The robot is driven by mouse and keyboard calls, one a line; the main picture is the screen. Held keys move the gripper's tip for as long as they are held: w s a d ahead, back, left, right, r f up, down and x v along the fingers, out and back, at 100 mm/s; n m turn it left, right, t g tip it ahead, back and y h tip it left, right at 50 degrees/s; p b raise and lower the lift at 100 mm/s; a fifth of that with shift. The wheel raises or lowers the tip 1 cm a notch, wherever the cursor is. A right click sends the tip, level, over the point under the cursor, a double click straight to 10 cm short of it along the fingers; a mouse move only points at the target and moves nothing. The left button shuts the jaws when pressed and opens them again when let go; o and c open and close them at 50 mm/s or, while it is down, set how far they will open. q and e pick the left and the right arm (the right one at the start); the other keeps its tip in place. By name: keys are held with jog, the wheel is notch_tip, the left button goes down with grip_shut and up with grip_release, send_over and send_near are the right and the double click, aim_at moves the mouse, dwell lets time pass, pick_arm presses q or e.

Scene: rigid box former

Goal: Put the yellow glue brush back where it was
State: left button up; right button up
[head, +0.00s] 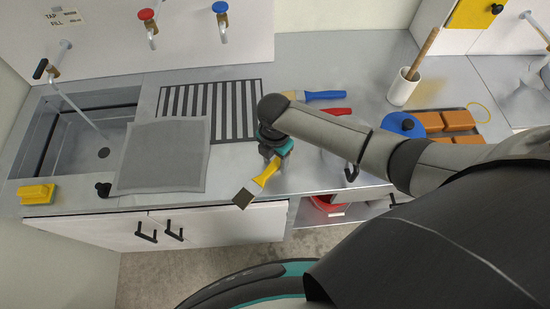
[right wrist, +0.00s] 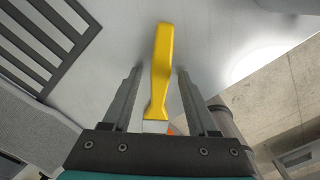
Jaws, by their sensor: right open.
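The yellow glue brush (head: 264,175) is near the front edge of the counter in the head view, its dark bristle end toward the edge. My right gripper (head: 274,158) is over its handle end, which is partly hidden. In the right wrist view the yellow handle (right wrist: 161,62) runs between the two fingers of my open right gripper (right wrist: 160,75), with a gap on each side. I cannot tell whether the brush rests flat on the counter. My left gripper is not in view.
A striped rack (head: 215,97) and a grey mat (head: 162,155) lie left of my right arm, beside the sink (head: 40,135). Blue (head: 325,95) and red (head: 335,111) handles lie behind the arm. A white pot (head: 402,90) and orange blocks (head: 458,118) are to the right.

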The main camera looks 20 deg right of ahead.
notch_tip(320, 180, up, 12)
jog(key=p, duration=0.2)
jog(key=shift+r, duration=0.15)
jog(key=shift+a, duration=0.1)
dwell(0.5)
